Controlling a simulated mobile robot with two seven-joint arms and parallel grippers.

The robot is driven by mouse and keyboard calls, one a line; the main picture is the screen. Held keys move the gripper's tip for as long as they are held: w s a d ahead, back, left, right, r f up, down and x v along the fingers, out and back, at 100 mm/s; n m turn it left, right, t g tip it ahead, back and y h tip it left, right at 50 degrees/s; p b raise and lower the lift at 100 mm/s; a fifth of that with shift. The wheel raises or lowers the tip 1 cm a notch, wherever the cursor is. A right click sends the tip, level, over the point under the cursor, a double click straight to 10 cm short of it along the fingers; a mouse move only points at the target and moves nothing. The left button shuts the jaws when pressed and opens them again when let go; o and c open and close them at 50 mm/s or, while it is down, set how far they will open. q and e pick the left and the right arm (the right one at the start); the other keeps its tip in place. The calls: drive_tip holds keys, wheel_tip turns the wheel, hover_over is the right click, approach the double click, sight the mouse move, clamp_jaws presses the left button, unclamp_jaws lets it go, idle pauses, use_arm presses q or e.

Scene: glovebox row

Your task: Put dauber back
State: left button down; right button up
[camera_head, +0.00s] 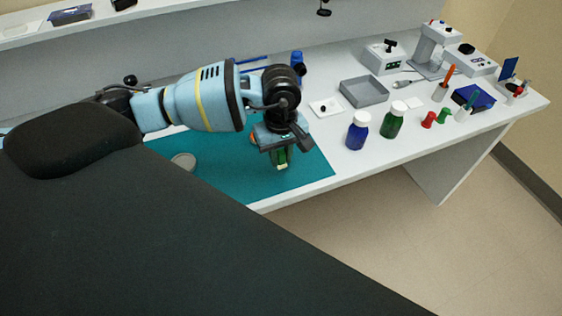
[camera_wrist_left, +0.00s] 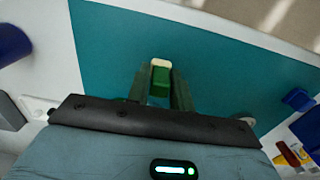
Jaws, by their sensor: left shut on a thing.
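My left gripper (camera_head: 281,157) reaches over the teal mat (camera_head: 225,180) near its right part, jaws pointing down. It is shut on a small green dauber with a cream end (camera_head: 282,166). In the left wrist view the dauber (camera_wrist_left: 160,80) sits between the two green fingers, its cream end outward, over the teal mat (camera_wrist_left: 235,75). I cannot tell whether the cream end touches the mat. The upper part of the dauber is hidden by the gripper. My right gripper is not in view.
A grey round disc (camera_head: 183,161) lies on the mat. Right of the mat stand a blue bottle (camera_head: 357,133) and a green bottle (camera_head: 393,123), both white-capped. The mat's front is clear.

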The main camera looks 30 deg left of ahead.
sight(281, 164)
use_arm(q)
drive_tip(key=shift+w+a+f, duration=0.1)
drive_tip(key=shift+w+f, duration=0.1)
drive_tip(key=shift+f, duration=1.55)
drive_tip(key=shift+f, duration=0.2)
drive_tip(key=c, duration=1.2)
unclamp_jaws()
drive_tip(key=shift+c, duration=0.2)
drive_tip(key=shift+r, duration=0.1)
wheel_tip(281, 164, up, 12)
drive_tip(key=shift+r, duration=0.1)
